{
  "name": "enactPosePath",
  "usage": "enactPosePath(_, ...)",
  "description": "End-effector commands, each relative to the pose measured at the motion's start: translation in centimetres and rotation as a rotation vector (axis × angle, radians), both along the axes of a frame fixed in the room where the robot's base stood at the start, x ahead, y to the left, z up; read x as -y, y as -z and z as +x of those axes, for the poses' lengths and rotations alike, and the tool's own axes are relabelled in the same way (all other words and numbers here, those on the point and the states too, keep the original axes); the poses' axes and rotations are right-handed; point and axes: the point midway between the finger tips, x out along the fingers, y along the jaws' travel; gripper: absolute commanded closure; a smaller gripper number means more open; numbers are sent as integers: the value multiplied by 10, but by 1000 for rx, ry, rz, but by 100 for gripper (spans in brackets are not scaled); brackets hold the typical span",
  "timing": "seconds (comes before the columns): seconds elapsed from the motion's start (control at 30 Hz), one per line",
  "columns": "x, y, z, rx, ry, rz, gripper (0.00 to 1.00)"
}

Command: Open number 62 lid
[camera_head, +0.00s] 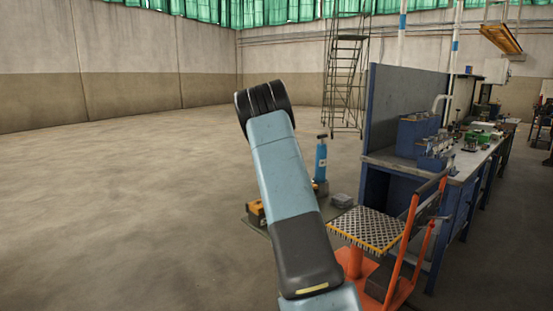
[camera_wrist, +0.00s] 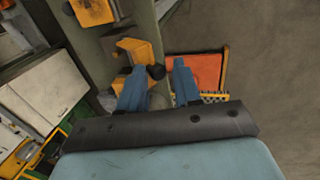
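No lid with a readable number 62 shows in either view, so I cannot tell which part it is. In the wrist view, my gripper (camera_wrist: 160,76) has two blue fingers standing apart, with nothing held between them. A small dark round knob (camera_wrist: 156,72) shows by the left fingertip; whether it touches the finger cannot be told. A yellow-orange block (camera_wrist: 134,49) shows just beyond the left finger. In the head view my arm rises through the middle and its fingers are hidden.
A workbench (camera_head: 466,165) with blue boxes (camera_head: 415,133) stands right. An orange trolley (camera_head: 408,250) with a perforated top stands before it. A blue cylinder (camera_head: 321,160) stands behind my arm. A rolling ladder (camera_head: 345,80) is farther back. The left floor (camera_head: 120,200) is clear.

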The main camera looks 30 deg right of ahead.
Motion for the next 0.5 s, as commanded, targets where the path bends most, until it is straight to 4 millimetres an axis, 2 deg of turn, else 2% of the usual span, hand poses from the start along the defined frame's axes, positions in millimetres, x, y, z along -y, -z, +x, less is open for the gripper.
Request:
enactPosePath(0.07,2,-3,0,-8,5,0,57)
enactPosePath(0.17,2,-18,4,-4,3,-1,57)
enactPosePath(0.5,-3,-82,22,3,0,-3,57)
